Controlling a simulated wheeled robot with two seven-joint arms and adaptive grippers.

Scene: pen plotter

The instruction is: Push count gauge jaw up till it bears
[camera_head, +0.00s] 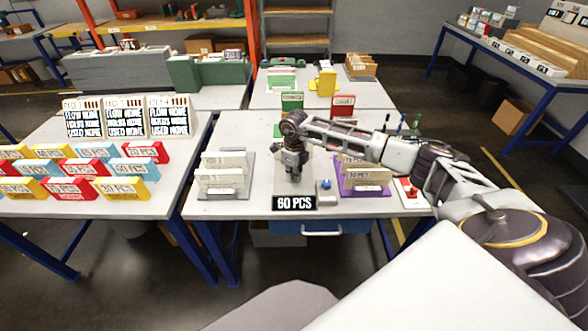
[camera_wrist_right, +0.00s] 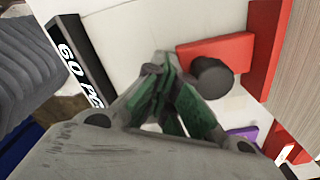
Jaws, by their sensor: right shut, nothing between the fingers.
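In the right wrist view, a red block (camera_wrist_right: 214,52) with a dark round knob (camera_wrist_right: 212,78) looks like the count gauge jaw. It lies on a pale surface, beside a taller red upright (camera_wrist_right: 264,40). My right gripper (camera_head: 293,177) is shut and empty, pointing down behind the "60 PCS" sign (camera_head: 294,202). In the right wrist view its fingertips (camera_wrist_right: 160,66) are just left of the red block; I cannot tell whether they touch. In the head view my gripper and arm hide most of the gauge. My left gripper is not in view.
A purple holder with cards (camera_head: 363,192) stands right of the sign, a grey holder with white cards (camera_head: 224,185) left of it. A blue button (camera_head: 326,184) sits close by. Colored card blocks (camera_head: 70,190) fill the left table.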

